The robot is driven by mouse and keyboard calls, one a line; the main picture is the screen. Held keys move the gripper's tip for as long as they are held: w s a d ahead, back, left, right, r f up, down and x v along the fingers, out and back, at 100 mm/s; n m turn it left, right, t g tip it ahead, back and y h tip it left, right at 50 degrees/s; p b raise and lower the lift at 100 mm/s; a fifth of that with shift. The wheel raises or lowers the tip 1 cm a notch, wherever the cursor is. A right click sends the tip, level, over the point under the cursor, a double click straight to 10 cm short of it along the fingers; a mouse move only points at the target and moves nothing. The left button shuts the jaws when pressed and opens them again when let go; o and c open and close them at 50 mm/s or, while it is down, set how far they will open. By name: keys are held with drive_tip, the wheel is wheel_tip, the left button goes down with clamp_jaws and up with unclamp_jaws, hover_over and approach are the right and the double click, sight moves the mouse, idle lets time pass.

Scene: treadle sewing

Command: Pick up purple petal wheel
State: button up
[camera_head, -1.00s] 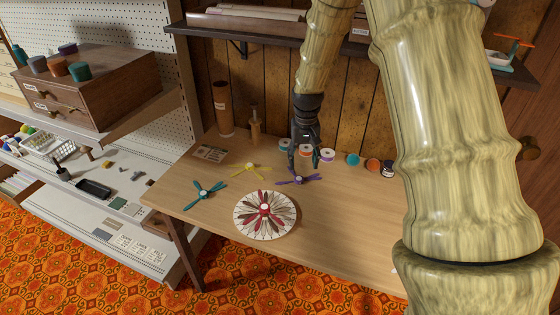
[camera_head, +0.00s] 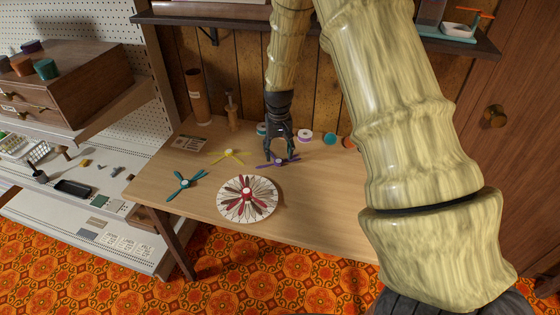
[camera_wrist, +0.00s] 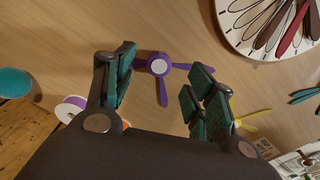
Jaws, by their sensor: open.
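The purple petal wheel (camera_head: 279,162) lies on the wooden table in the head view, with a white hub and thin purple petals. In the wrist view the purple petal wheel (camera_wrist: 160,66) shows its hub and petals between and a little beyond my fingers. My gripper (camera_head: 280,156) is open and points down over the wheel. In the wrist view my gripper (camera_wrist: 161,85) has its teal-padded fingers spread, one at each side of the wheel. I cannot tell whether a finger touches a petal. Part of the wheel is hidden by my gripper in the head view.
A white round dial with red petals (camera_head: 248,199) lies at the table's front. A teal petal wheel (camera_head: 186,184) and a yellow petal wheel (camera_head: 229,156) lie to the left. Small spools (camera_head: 305,136) stand along the back. A brown cylinder (camera_head: 198,97) stands at the back left.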

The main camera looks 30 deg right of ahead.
sight(279, 160)
drive_tip(key=w+f, duration=0.2)
drive_tip(key=f, duration=0.1)
drive_tip(key=shift+d+f, duration=0.15)
drive_tip(key=shift+f, duration=0.4)
drive_tip(key=shift+s+r, duration=0.15)
drive_tip(key=shift+s, duration=0.55)
drive_tip(key=shift+s+d+r, duration=0.1)
drive_tip(key=shift+s+r, duration=0.5)
drive_tip(key=shift+s, duration=0.15)
drive_tip(key=shift+w+f, duration=0.1)
drive_tip(key=shift+w, duration=0.05)
drive_tip(key=shift+c, duration=1.3)
drive_tip(key=shift+w+f, duration=0.55)
drive_tip(key=shift+w, duration=0.15)
drive_tip(key=c, duration=0.4)
drive_tip(key=shift+s, duration=0.15)
drive_tip(key=shift+c, duration=0.9)
drive_tip(key=shift+r, duration=0.1)
